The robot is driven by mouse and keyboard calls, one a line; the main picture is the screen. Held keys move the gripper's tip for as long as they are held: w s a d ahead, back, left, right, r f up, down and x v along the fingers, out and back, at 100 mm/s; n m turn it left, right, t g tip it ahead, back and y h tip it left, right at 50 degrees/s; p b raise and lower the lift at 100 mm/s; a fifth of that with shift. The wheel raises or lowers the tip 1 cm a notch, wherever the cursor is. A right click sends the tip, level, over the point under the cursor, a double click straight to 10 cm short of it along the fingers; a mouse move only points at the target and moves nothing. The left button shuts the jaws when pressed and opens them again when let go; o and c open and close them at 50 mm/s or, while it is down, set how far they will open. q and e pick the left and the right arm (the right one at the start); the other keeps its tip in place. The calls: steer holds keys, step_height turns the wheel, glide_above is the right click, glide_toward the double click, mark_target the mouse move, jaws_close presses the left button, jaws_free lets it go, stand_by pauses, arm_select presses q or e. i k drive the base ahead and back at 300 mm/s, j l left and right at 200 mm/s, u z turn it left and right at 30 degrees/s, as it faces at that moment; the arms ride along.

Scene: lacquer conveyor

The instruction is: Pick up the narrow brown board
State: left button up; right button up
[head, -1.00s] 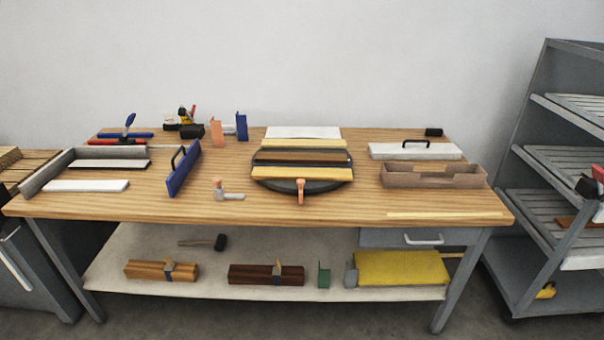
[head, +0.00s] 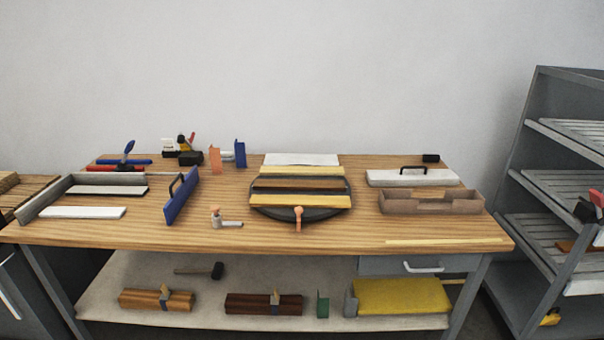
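A narrow brown board (head: 299,183) lies flat, running left to right, over the dark round turntable (head: 262,210) in the middle of the workbench. A pale yellow board (head: 302,170) lies just behind it and another yellow board (head: 300,201) lies in front of it, with dark gaps between. A white board (head: 300,160) lies at the back of this row. Neither of my grippers shows in the head view.
Left on the bench stand a grey corner frame (head: 38,202) and an upright blue plate with a handle (head: 182,197). A brown open tray (head: 432,206) is at right. A small clamp-like tool (head: 226,221) lies front left of the turntable. A grey rack (head: 530,150) stands right.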

mark_target(259, 184)
steer(key=i+j, duration=0.35)
steer(key=i, duration=0.15)
steer(key=i+j, duration=0.35)
steer(key=i, duration=0.15)
steer(key=u, duration=0.05)
